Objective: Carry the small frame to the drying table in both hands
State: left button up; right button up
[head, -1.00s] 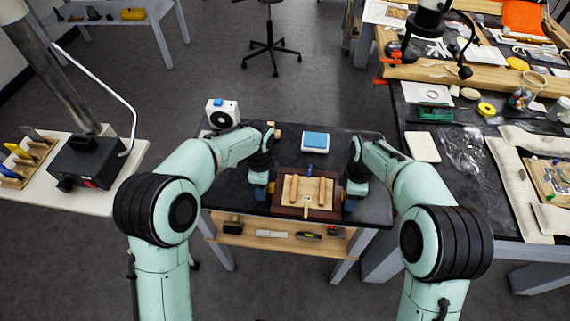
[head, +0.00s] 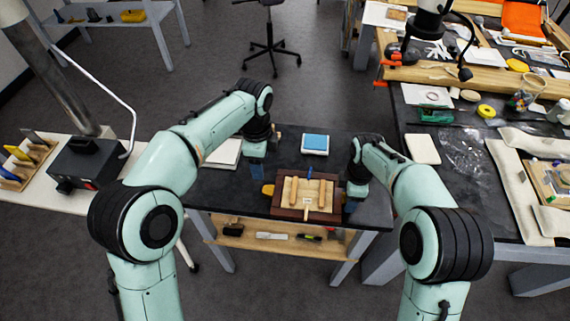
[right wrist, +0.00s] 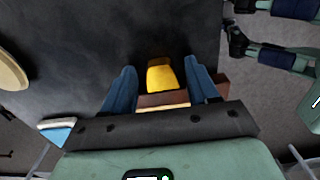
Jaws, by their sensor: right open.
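The small frame (head: 284,212), dark brown with pale wooden bars on it, lies on the black-topped table near its front edge. A yellow grip (head: 268,190) shows bare at its left side. My left gripper (head: 257,174) is above and behind that grip, apart from it; whether its jaws are open is unclear. My right gripper (head: 353,194) is at the frame's right side. In the right wrist view my right gripper (right wrist: 160,68) is open, its blue fingers on either side of a yellow grip (right wrist: 161,76), with the frame's brown edge (right wrist: 148,100) close by. I cannot tell which table is the drying table.
A blue-and-white box (head: 315,144) sits behind the frame. A white flat piece (head: 226,153) lies under my left arm. A crowded workbench (head: 462,150) stands at the right. A grey table (head: 110,20) stands at the back left, a swivel chair (head: 272,45) at the back.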

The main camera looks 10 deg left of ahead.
notch_tip(320, 180, up, 12)
dwell(0.5)
dwell(0.4)
